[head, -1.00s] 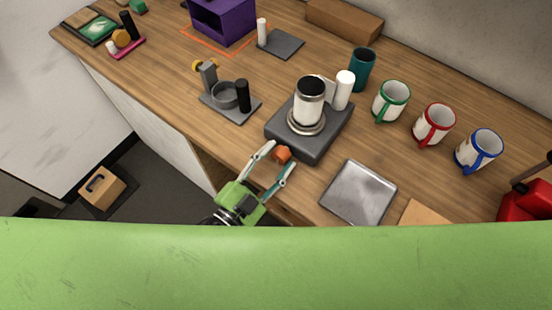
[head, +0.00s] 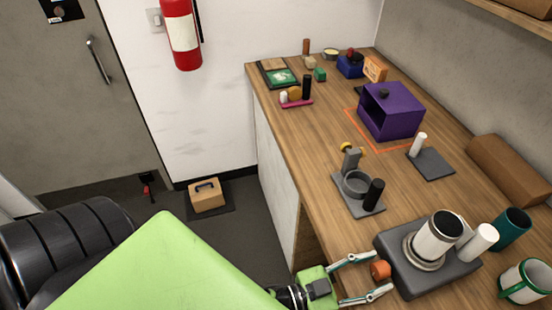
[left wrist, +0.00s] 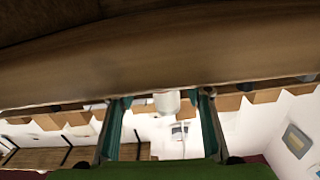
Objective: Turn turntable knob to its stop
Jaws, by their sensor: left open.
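The turntable (head: 398,278) is a dark grey block at the lower right of the head view. A white cup with a dark inside (head: 437,238) stands on its round metal plate. The orange knob (head: 380,270) sticks out of the turntable's left side. My left gripper (head: 381,274) is open, with one finger on each side of the knob. I cannot tell whether the fingers touch it. In the left wrist view the two fingers (left wrist: 160,115) stand apart with a whitish shape between them, and the knob is not clear there. My right gripper is not in view.
A white cylinder (head: 479,241) stands by the cup, with a teal cup (head: 511,229) and a green-rimmed mug (head: 524,284) to the right. A grey stand with a ring holder (head: 357,186) and a purple box (head: 391,112) lie farther back. The table's left edge is close to my arm.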

